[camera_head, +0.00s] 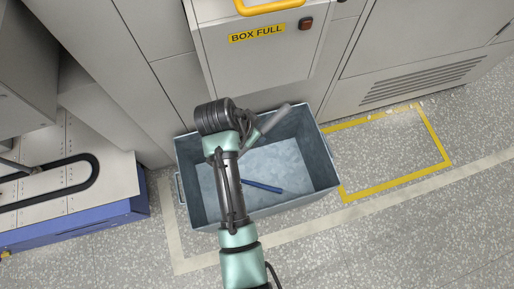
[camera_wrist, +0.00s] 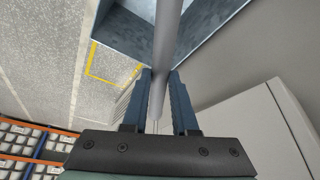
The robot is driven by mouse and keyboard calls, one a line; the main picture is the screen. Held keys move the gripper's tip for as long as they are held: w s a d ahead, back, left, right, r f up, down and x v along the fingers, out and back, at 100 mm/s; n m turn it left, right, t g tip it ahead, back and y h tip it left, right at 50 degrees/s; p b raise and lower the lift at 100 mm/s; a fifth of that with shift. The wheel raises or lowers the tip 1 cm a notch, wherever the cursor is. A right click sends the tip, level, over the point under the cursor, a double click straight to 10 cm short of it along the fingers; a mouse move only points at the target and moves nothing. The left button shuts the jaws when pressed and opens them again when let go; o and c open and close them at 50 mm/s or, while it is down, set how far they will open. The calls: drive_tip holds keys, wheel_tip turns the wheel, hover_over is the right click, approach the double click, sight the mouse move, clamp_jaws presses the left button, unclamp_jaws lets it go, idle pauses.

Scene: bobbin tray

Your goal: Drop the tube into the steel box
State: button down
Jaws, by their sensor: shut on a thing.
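The tube is a plain grey cylinder. In the wrist view the tube (camera_wrist: 167,38) runs up from between the two dark blue fingers of my gripper (camera_wrist: 160,76), which is shut on it. In the head view the tube (camera_head: 274,119) points up and right above the back part of the steel box (camera_head: 332,165). The box is an open, rectangular grey-blue bin on the floor, and its inside floor shows. My arm crosses over the box and hides part of it. The gripper's fingers are not clear in the head view.
A slim dark blue object (camera_head: 262,186) shows in the box. A cabinet marked "BOX FULL" (camera_head: 257,34) stands behind it. A yellow floor outline (camera_head: 391,187) is to its right, with clear floor. A blue-edged bench (camera_head: 75,228) is at left.

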drive_tip(key=w+f+m+g+b, duration=0.1)
drive_tip(key=f+m+b, duration=0.2)
drive_tip(key=f+b, duration=0.7)
drive_tip(key=w+f+m+g+h+b, duration=0.1)
drive_tip(key=w+f+m+b, duration=0.1)
drive_tip(key=f+b, duration=0.8)
wheel_tip(320, 180, down, 5)
drive_tip(key=shift+w+d+r+m+b, duration=0.1)
drive_tip(key=shift+w+d+m+b, duration=0.1)
drive_tip(key=shift+m+b, duration=0.2)
drive_tip(key=c, duration=0.6)
unclamp_jaws()
drive_tip(key=shift+s, duration=0.1)
drive_tip(key=p+v, duration=0.5)
drive_tip(key=v, duration=0.8)
